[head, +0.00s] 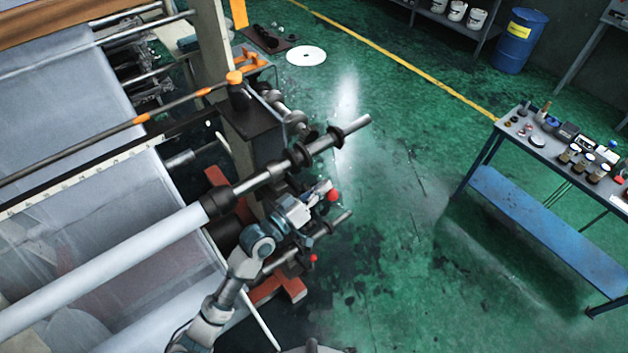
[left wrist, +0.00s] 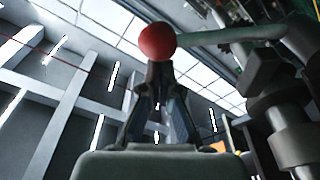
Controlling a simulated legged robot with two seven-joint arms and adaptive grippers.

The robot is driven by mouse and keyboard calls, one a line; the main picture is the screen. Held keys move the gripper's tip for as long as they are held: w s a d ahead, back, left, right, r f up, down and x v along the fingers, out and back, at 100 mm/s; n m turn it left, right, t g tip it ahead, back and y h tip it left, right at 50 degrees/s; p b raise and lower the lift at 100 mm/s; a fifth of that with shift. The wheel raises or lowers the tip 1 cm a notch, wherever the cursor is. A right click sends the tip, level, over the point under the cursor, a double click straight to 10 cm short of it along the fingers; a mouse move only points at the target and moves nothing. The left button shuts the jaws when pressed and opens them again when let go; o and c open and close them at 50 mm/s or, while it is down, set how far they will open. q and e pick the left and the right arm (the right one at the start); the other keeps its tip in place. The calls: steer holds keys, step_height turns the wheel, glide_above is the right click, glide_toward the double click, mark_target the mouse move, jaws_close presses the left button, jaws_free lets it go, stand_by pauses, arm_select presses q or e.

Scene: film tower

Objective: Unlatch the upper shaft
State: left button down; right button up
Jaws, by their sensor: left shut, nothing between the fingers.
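The upper shaft (head: 342,132) sticks out to the right from the film roll (head: 120,262), with dark collars along it. A red ball knob (head: 333,196) shows just below it, at my left gripper (head: 322,188). In the left wrist view the red knob (left wrist: 157,41) sits at the end of a grey-green lever (left wrist: 225,35) that runs right. My left gripper (left wrist: 160,72) is shut and empty, its fingertips right at the knob's underside. I cannot tell whether they touch. The latch itself is partly hidden by my left arm. My right gripper is not in view.
A lower shaft (head: 335,222) with another red knob (head: 313,258) is close below my left gripper. An orange-capped post (head: 235,78) stands behind the upper shaft. A blue workbench (head: 485,150) with bottles is at the right. The green floor between is clear.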

arm_select(q)
steer(key=s+d+f+m+g+h+b, duration=0.1)
steer(key=s+d+f+m+b, duration=0.2)
steer(key=f+m, duration=0.3)
steer(key=s+m, duration=0.1)
steer(key=m, duration=0.2)
steer(key=shift+s+d+f+g+b, duration=0.2)
steer(key=shift+f+g+b, duration=0.1)
steer(key=shift+f+b, duration=0.05)
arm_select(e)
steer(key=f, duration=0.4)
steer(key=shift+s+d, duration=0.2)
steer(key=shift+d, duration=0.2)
